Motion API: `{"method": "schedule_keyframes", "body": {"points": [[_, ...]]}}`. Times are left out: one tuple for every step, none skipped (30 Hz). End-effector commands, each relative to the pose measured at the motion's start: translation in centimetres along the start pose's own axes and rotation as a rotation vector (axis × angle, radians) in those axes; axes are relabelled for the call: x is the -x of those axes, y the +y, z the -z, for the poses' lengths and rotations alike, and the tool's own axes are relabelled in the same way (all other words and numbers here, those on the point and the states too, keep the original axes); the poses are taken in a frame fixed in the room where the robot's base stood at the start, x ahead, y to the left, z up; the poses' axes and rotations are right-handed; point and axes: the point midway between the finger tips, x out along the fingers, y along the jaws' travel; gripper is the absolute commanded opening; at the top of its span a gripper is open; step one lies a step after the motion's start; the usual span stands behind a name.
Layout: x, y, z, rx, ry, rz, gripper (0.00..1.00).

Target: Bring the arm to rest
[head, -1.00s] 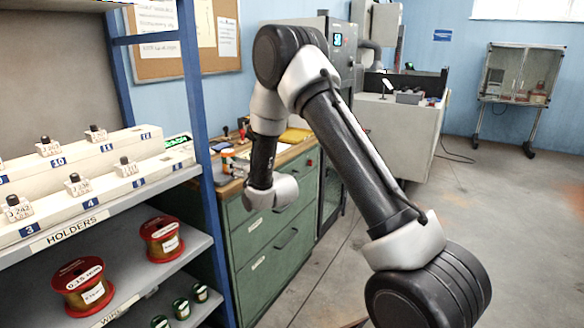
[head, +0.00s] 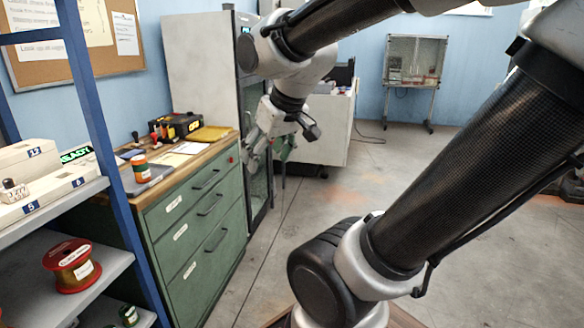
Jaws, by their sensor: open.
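My arm crosses the right and top of the head view. My gripper (head: 260,148) hangs past the right end of the green drawer cabinet, in front of the grey tall cabinet's dark door. It is small and partly merged with the background, but its fingers look apart, and I see nothing held. It appears clear of the cabinet in the picture; its exact distance is hard to judge.
The green drawer cabinet (head: 198,222) has a wooden top with an orange-labelled jar (head: 140,167) and a yellow pad (head: 206,134). A shelf with a blue post (head: 97,120) holds a red spool (head: 72,265). The floor (head: 350,195) beyond is open.

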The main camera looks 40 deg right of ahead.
Motion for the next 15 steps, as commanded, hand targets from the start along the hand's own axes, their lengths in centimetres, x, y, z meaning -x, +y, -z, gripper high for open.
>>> {"method": "schedule_keyframes", "body": {"points": [[1.1,0.2,-2.1,-0.008,-0.029,-0.004,0.66],[1.6,0.3,-3.3,-0.011,-0.052,-0.005,0.66],[2.1,0.4,-4.6,-0.015,-0.077,-0.007,0.66],[2.4,0.4,-5.4,-0.017,-0.092,-0.008,0.66],[2.7,0.4,-6.0,-0.019,-0.105,-0.008,0.66],[2.9,0.5,-6.6,-0.021,-0.116,-0.009,0.66],[3.0,0.5,-7.0,-0.022,-0.123,-0.009,0.66],[3.0,0.5,-7.1,-0.022,-0.127,-0.010,0.66],[3.1,0.5,-7.3,-0.023,-0.130,-0.010,0.66],[3.1,0.5,-7.3,-0.023,-0.132,-0.010,0.66],[3.1,0.5,-7.3,-0.023,-0.132,-0.010,0.66],[3.1,0.5,-7.3,-0.022,-0.132,-0.009,0.66],[3.1,0.5,-7.2,-0.022,-0.131,-0.009,0.66],[3.1,0.5,-7.2,-0.022,-0.131,-0.009,0.66],[3.1,0.5,-7.2,-0.022,-0.131,-0.009,0.66]]}}
